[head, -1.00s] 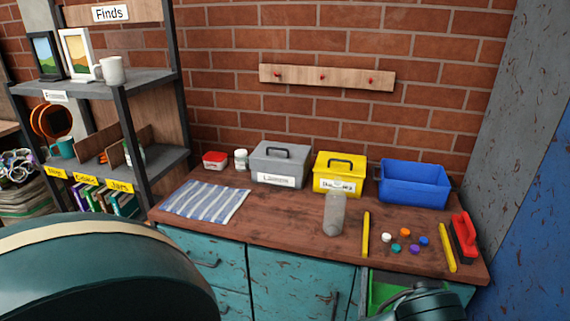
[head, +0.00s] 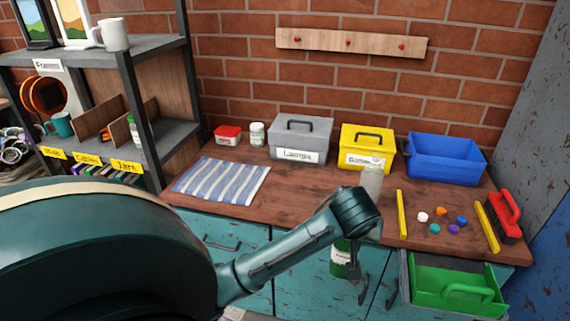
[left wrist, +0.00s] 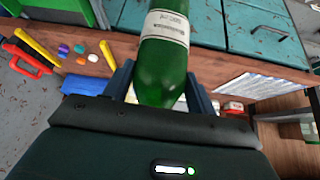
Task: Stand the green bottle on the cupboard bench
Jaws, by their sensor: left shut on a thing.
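The green bottle (head: 339,268) with a white label shows in the head view, in front of the teal cupboard doors and below the bench top's front edge. Its upper part is hidden behind my wrist. My left gripper (head: 356,285) is shut on it. In the left wrist view the bottle (left wrist: 163,65) sits between the two fingers, with its rounded green end nearest the camera. The cupboard bench (head: 290,207) has a brown wooden top with a clear stretch at its front middle. My right gripper is not in view.
A clear jar (head: 371,180) stands on the bench just behind my left wrist. Yellow bars (head: 401,213), coloured caps (head: 435,229) and a red brush (head: 506,208) lie to the right. A striped cloth (head: 222,181) lies left. An open drawer holds a green caddy (head: 455,291).

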